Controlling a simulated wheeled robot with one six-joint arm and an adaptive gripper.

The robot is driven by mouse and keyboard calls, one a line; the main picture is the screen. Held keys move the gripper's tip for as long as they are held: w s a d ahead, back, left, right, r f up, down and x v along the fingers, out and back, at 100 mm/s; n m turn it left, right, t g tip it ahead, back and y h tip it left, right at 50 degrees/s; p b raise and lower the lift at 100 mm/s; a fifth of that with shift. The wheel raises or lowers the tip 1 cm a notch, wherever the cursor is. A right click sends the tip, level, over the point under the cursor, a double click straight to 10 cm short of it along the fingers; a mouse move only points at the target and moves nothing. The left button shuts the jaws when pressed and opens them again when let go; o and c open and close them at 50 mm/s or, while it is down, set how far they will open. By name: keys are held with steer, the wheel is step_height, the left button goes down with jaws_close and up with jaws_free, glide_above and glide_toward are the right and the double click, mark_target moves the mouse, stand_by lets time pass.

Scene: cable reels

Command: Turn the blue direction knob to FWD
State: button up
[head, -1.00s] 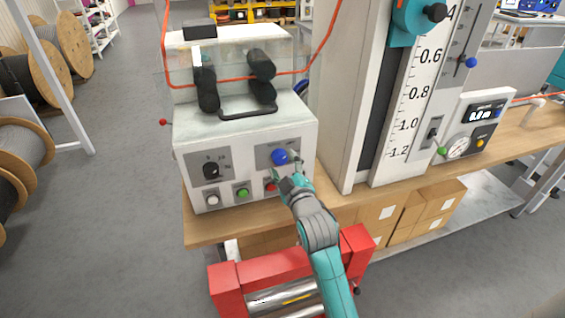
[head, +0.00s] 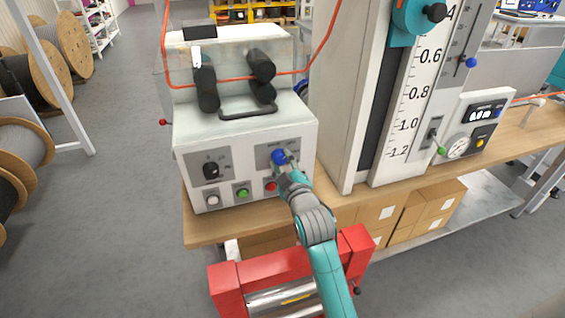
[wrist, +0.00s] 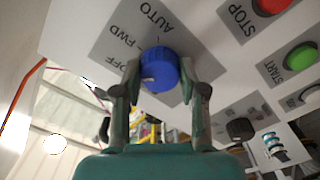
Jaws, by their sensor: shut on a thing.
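The blue direction knob (wrist: 158,66) sits on a grey label plate (wrist: 190,45) on the front of the white machine. In the wrist view the plate reads OFF, FWD and AUTO around the knob. My gripper (wrist: 160,78) has one finger on each side of the knob and is shut on it. A small pale mark shows on the knob's lower left, but I cannot tell for sure which word it points to. In the head view my gripper (head: 284,166) reaches the knob (head: 279,157) from below right and partly covers it.
A black knob (head: 211,170) is on the machine's left plate. White, green (head: 242,192) and red (head: 270,186) buttons sit close below, the red one near my gripper. A tall scale column (head: 405,100) stands to the right. A red roller frame (head: 290,270) is below.

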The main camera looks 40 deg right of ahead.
steer(key=m, duration=0.4)
steer(key=shift+m, duration=2.2)
steer(key=o, duration=1.1)
steer(key=shift+o, duration=0.2)
steer(key=v, duration=1.2)
